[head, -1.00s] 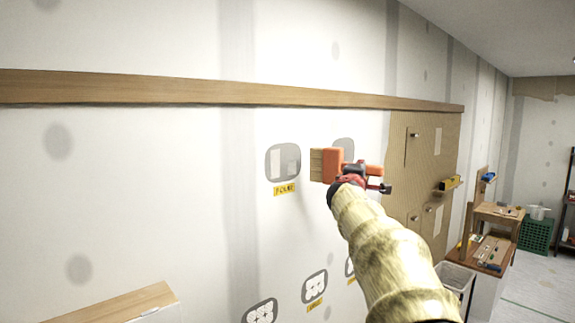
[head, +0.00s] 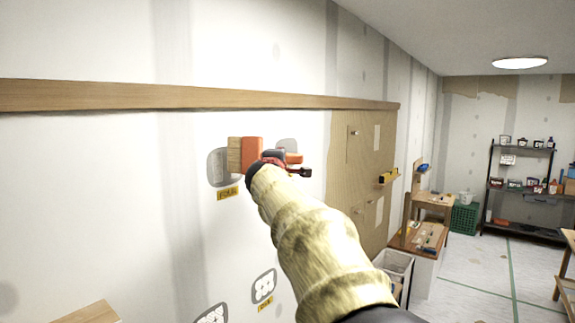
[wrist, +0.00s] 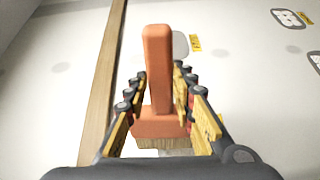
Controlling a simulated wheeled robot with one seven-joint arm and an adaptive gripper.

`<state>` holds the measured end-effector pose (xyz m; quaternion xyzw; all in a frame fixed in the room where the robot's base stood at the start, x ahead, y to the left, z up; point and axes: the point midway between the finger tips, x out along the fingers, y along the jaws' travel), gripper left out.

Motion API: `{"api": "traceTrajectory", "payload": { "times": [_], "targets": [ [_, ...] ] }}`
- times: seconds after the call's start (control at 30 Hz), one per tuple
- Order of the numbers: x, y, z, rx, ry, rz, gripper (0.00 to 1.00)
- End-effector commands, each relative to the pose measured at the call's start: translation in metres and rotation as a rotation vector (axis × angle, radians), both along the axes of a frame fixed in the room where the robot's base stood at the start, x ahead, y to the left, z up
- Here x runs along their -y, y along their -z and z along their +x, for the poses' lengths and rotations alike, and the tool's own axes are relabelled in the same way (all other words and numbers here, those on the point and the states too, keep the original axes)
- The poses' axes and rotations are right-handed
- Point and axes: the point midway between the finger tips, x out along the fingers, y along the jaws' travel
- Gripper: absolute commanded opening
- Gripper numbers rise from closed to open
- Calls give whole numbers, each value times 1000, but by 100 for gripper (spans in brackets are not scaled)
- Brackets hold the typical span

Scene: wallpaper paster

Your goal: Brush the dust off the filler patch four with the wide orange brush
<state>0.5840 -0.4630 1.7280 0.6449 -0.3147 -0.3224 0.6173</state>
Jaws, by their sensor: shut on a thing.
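My gripper (wrist: 155,105) is shut on the wide orange brush (wrist: 158,70), with the handle standing up between its fingers in the wrist view. In the head view the brush (head: 252,152) is in front of the wall, with its tan bristles (head: 234,155) pointing left. The bristles overlap the right part of a grey rounded filler patch (head: 215,170). Its yellow label (head: 228,193) below is too small to read surely, but may say four. I cannot tell whether the bristles touch the patch.
Lower patches (head: 264,287) show white marks. A wooden rail (head: 180,97) runs along the wall above. A tan board (head: 362,190), a workbench (head: 432,205) and a shelf rack (head: 522,190) stand further right. Floor (head: 485,275) there is open.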

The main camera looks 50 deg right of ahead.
Motion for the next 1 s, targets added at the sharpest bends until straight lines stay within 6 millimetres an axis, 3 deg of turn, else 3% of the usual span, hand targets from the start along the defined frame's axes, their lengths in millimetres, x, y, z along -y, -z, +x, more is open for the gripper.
{"api": "traceTrajectory", "payload": {
  "times": [0.03, 0.13, 0.23, 0.3, 0.53, 1.0],
  "targets": [
    [-21, -16, 2, 1, -20, 8, 0],
    [-57, -21, -1, -5, -36, 26, 0],
    [-85, -13, -14, -10, -29, 46, 0],
    [-93, 2, -25, -12, -5, 59, 0],
    [-88, 50, -55, -14, 86, 95, 0],
    [-84, 49, -60, -13, 108, 125, 0]
  ]
}}
